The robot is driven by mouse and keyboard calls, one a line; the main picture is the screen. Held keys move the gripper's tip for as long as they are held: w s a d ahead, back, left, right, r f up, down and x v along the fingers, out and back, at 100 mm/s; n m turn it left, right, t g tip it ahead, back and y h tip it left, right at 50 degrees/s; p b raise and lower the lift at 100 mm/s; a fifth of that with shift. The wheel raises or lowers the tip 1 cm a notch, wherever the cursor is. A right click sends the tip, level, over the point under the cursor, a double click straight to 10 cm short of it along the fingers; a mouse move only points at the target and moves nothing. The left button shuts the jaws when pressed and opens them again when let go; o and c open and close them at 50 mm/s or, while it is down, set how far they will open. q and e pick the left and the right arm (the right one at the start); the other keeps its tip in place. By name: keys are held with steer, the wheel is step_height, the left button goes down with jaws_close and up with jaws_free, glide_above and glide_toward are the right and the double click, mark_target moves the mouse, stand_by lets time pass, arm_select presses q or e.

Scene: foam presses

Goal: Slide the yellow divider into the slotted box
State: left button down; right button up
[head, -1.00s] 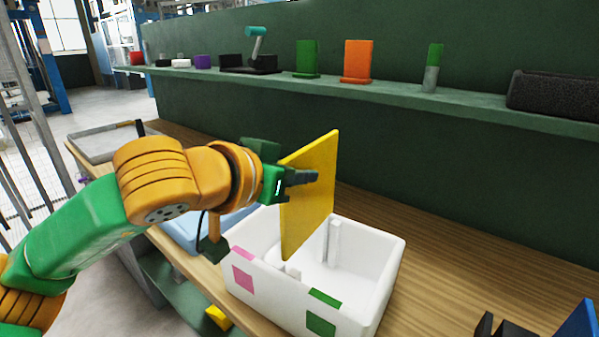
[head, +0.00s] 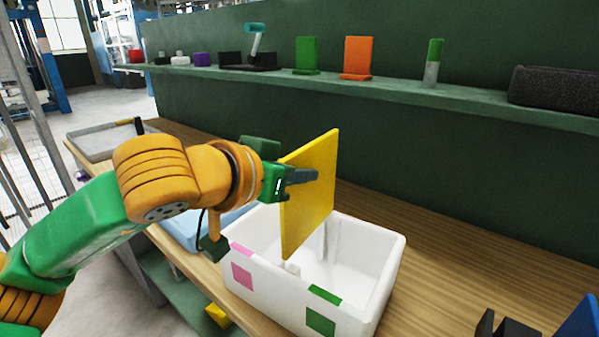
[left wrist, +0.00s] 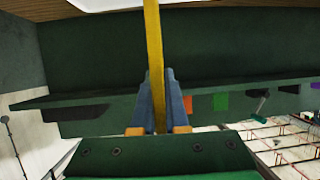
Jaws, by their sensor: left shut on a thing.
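The yellow divider (head: 312,205) is a flat upright panel, seen in the head view above the white slotted box (head: 262,292). In the left wrist view the divider (left wrist: 154,60) shows edge-on between the fingers (left wrist: 160,105). The box is open on top, with pink and green patches on its front and a slot rail on the inner back wall. The divider's lower corner is close to a small white rail at the front wall; I cannot tell whether it has entered the slot. My right arm is not clearly seen.
A green shelf (head: 440,92) behind carries an orange panel (head: 357,57), a green panel (head: 306,55), and a dark foam block (head: 553,93). A light blue container (head: 183,232) stands left of the box.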

mark_target(301, 243)
stand_by(0.7)
arm_select(q)
steer(key=shift+f+b, duration=6.5)
steer(key=shift+f, duration=0.15)
steer(key=c, duration=0.8)
jaws_free()
steer(key=shift+c, duration=0.2)
steer(key=shift+s, duration=0.1)
steer(key=v, duration=0.7)
steer(key=shift+a+b, duration=0.1)
steer(key=shift+b, duration=0.25)
